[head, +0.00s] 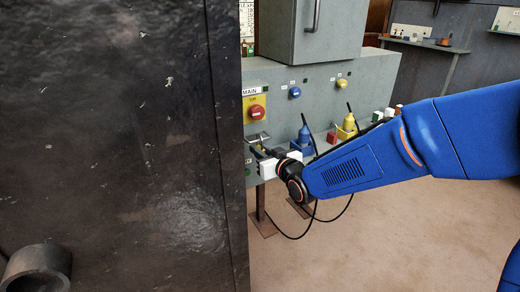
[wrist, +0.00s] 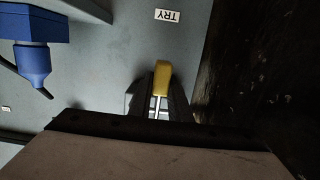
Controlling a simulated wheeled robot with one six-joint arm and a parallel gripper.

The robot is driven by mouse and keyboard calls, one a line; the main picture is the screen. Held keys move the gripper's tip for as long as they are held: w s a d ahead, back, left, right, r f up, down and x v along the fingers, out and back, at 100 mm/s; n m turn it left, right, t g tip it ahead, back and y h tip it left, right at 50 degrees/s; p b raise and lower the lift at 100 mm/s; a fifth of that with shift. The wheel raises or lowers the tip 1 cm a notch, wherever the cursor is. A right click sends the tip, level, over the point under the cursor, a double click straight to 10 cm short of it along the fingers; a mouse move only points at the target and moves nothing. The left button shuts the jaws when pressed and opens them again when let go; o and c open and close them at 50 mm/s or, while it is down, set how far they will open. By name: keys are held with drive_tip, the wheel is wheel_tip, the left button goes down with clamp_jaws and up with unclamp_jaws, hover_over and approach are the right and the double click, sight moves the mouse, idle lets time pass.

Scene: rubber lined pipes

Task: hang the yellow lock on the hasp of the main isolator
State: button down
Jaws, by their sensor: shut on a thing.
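The main isolator (head: 257,112) is a red knob on a yellow plate under a MAIN label, on the grey panel in the head view. A small metal part shows just below it, but I cannot make out the hasp clearly. My gripper (head: 258,152) is in front of the panel just below the isolator. In the wrist view my gripper (wrist: 160,100) is shut on the yellow lock (wrist: 162,76). Its yellow body is at the fingers' far end and pale shackle metal shows between them. The lock cannot be made out in the head view. The isolator is not seen in the wrist view.
A dark scuffed wall (head: 120,140) stands close on the left, near the gripper. A blue plug (head: 304,132) and a yellow plug (head: 348,124) sit right of the gripper. A TRY label (wrist: 167,16) shows upside down in the wrist view. A grey cabinet (head: 300,35) juts out above.

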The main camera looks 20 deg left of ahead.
drive_tip(key=c, duration=1.6)
unclamp_jaws()
drive_tip(key=shift+o, duration=0.2)
